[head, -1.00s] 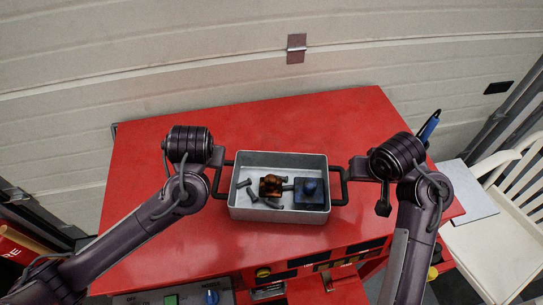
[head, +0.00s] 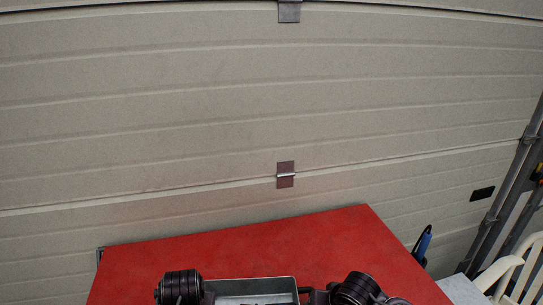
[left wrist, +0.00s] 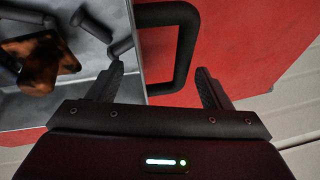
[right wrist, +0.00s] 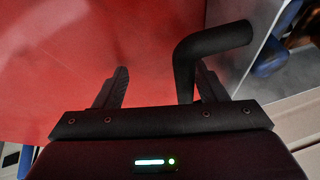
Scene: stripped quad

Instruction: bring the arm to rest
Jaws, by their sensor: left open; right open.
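My left gripper (left wrist: 160,88) is open in the left wrist view. The grey tray's black left handle (left wrist: 183,50) passes between its spread fingers, not clamped. My right gripper (right wrist: 163,85) is open in the right wrist view. The tray's other black handle (right wrist: 214,42) reaches between its fingers, close to the right-hand finger; I cannot tell if they touch. In the head view the grey tray (head: 262,285) shows only its far part at the bottom edge, between my two wrists. The gripper fingers are hidden there.
The tray holds a rusty brown part (left wrist: 38,62) and dark grey pieces. The red tabletop (head: 250,245) is clear behind the tray. A pale panelled wall (head: 150,130) stands behind it. A white chair (head: 505,275) is at the right.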

